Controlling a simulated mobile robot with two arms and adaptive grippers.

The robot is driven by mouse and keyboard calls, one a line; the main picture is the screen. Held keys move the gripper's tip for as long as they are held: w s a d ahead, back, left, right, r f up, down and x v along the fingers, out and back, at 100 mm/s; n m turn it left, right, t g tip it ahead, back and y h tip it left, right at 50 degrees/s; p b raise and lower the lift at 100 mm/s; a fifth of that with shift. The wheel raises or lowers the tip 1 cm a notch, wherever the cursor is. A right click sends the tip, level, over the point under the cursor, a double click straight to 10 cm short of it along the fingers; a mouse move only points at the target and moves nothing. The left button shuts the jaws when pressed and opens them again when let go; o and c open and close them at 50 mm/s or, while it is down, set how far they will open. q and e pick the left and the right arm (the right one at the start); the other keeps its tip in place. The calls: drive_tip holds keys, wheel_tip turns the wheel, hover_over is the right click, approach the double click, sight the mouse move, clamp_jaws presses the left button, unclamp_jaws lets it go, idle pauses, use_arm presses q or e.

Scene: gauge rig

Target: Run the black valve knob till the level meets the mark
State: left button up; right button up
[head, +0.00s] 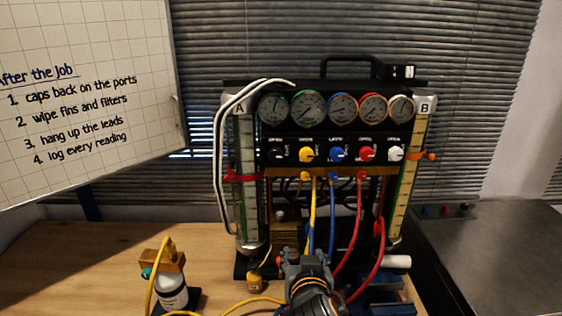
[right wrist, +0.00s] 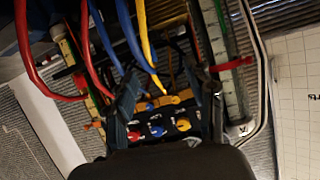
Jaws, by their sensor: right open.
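The black valve knob (head: 278,155) is at the left end of the knob row on the gauge rig (head: 330,143), under the round gauges. Sight tube A (head: 249,205) stands at the rig's left with a red marker (head: 240,177). Tube B (head: 408,190) stands at the right with an orange marker (head: 428,156). The liquid levels are too small to read surely. My right gripper (head: 301,256) is open and empty, low in front of the rig, below the knobs and apart from them. In the right wrist view its fingers (right wrist: 168,88) frame hoses and coloured knobs. My left gripper is out of view.
Yellow, blue and red hoses (head: 357,215) hang from the ports between my gripper and the rig. Yellow (head: 307,155), blue (head: 337,155), red (head: 367,154) and white (head: 396,154) knobs sit beside the black one.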

drive_tip(key=w+a+r+t, duration=0.1)
drive_tip(key=a+r+t, duration=0.15)
drive_tip(key=r, duration=0.45)
drive_tip(key=w+a+r+t, duration=0.1)
drive_tip(key=a+r+t, duration=0.15)
drive_tip(key=r, duration=0.45)
drive_tip(key=p, duration=0.5)
approach(276, 158)
drive_tip(key=shift+m, duration=0.4)
drive_tip(key=w, duration=0.6)
drive_tip(key=shift+w+r, duration=0.35)
drive_tip(key=shift+w, duration=0.05)
drive_tip(key=shift+w+f, duration=0.15)
drive_tip(key=shift+w, duration=0.7)
